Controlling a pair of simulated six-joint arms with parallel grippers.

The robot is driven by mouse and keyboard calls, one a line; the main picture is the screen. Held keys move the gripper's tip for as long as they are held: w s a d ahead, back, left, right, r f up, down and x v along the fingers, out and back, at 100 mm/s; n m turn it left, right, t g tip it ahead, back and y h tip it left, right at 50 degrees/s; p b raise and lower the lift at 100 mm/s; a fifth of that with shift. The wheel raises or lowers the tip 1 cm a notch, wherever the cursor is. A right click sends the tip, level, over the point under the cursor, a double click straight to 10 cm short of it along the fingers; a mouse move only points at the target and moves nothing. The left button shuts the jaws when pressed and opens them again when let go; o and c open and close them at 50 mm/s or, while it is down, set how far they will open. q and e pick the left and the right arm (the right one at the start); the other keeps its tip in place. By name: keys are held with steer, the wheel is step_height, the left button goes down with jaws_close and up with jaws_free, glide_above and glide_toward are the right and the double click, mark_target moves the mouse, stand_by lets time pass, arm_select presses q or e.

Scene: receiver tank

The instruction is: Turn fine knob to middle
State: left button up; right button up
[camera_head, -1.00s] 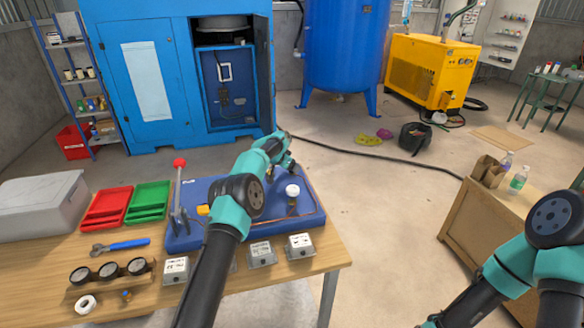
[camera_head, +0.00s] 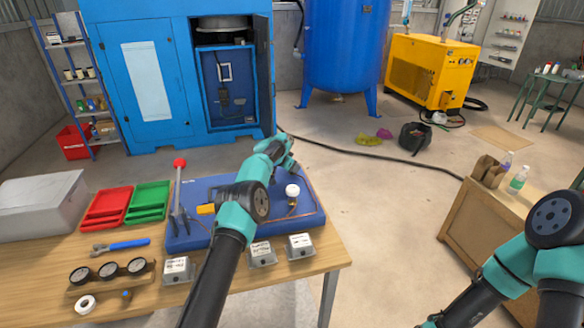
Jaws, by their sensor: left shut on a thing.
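A blue board (camera_head: 215,187) lies on the wooden workbench. It carries a red-topped lever (camera_head: 178,185), a yellow part (camera_head: 206,209), and a white round-topped fitting (camera_head: 292,191) by a copper line at its right. My left gripper (camera_head: 291,163) is over the far right part of the board, behind the white fitting. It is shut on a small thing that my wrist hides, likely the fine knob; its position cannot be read. My right arm shows at the lower right, but its gripper is out of view.
Three labelled grey boxes (camera_head: 262,254) stand along the bench front. Red trays (camera_head: 107,207), green trays (camera_head: 149,201), a wrench (camera_head: 121,246) and a gauge block (camera_head: 109,273) lie to the left. Open floor lies right of the bench.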

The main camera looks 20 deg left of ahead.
arm_select(q)
steer(key=shift+c, duration=0.8)
steer(key=shift+n, duration=0.3)
steer(key=shift+f+n+t+y, duration=0.1)
steer(key=shift+n+t+y, duration=0.4)
steer(key=shift+n+y, duration=0.75)
steer(key=shift+a+n+y, duration=0.1)
steer(key=shift+n+y, duration=0.35)
steer(key=shift+n, duration=0.4)
steer(key=o, duration=0.9)
steer(key=shift+s+r, duration=0.1)
steer(key=shift+r, duration=0.1)
